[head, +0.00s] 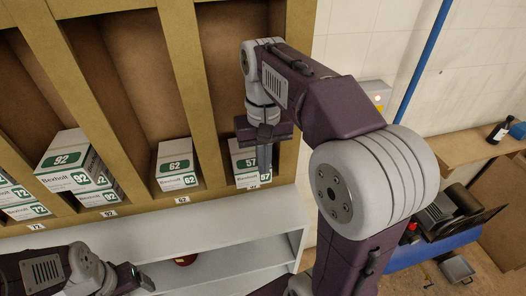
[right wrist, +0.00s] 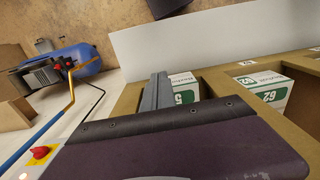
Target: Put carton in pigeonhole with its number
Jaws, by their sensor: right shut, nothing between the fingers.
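A white and green carton marked 57 (head: 240,165) stands in the rightmost pigeonhole, above the label 57 (head: 253,186). My right gripper (head: 264,152) is shut and empty at that carton, partly covering it. In the right wrist view its fingers (right wrist: 156,92) are together beside the 57 carton (right wrist: 184,88); I cannot tell if they touch it. A carton marked 62 (head: 175,165) stands in the 62 pigeonhole. Stacked 92 cartons (head: 66,160) stand in the 92 pigeonhole. My left gripper (head: 140,279) is low at the left, its jaw state unclear.
Wooden dividers (head: 190,80) separate the pigeonholes. Cartons marked 72 (head: 20,196) are at the left edge. A grey shelf unit (head: 225,235) lies below, with a dark red object (head: 185,260) in it. A wooden bench (head: 470,147) and a blue machine (head: 420,252) are at the right.

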